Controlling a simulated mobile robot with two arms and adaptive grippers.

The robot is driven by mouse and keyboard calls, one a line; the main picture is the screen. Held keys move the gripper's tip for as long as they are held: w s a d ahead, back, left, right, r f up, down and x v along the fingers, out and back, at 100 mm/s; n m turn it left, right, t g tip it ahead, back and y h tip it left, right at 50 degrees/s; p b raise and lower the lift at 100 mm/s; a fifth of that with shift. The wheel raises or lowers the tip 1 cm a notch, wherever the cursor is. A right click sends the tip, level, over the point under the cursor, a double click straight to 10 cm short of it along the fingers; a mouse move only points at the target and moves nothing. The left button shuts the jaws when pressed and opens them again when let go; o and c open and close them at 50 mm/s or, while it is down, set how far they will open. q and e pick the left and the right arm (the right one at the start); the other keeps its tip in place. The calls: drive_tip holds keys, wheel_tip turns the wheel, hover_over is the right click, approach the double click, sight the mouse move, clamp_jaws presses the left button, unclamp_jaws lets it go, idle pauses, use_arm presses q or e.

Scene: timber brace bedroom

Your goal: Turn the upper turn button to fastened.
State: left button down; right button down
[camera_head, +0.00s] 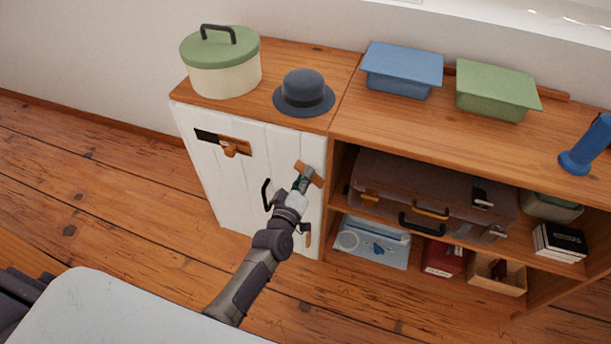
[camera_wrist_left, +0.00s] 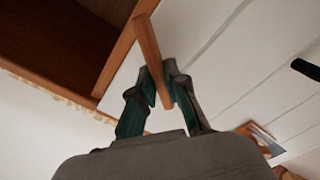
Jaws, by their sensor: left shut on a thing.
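The upper turn button (camera_head: 311,174) is a small wooden bar near the upper right edge of the white door (camera_head: 240,180). It sits at a slant, its lower right end by the door's right edge. In the left wrist view the wooden bar (camera_wrist_left: 148,45) runs down between my fingers. My left gripper (camera_head: 302,184) is shut on it; the fingers also show in the left wrist view (camera_wrist_left: 160,88). The lower turn button (camera_head: 308,236) hangs about upright, partly behind my arm. My right gripper is not in view.
A black door handle (camera_head: 266,194) stands out just left of my gripper. A wooden latch with a dark plate (camera_head: 222,142) is at the door's upper left. A hat (camera_head: 304,93) and round box (camera_head: 222,65) stand on top. Open shelves with a suitcase (camera_head: 385,180) lie right.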

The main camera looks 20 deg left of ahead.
use_arm(q)
drive_tip(key=shift+a+f+n+b, duration=0.1)
drive_tip(key=shift+n+b, duration=0.2)
drive_tip(key=shift+n, duration=0.95)
drive_tip(key=shift+d+f+n+b, duration=0.15)
drive_tip(key=shift+n+b, duration=0.15)
drive_tip(key=shift+n, duration=0.9)
drive_tip(key=shift+a+f+n+b, duration=0.15)
drive_tip(key=shift+n+b, duration=0.15)
drive_tip(key=shift+n, duration=0.95)
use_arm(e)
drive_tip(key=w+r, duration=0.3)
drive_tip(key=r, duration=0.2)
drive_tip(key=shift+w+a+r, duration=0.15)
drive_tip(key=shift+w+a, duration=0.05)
use_arm(q)
drive_tip(key=c, duration=1.2)
unclamp_jaws()
drive_tip(key=shift+r, duration=0.1)
drive_tip(key=s, duration=1.2)
drive_tip(key=shift+a, duration=0.2)
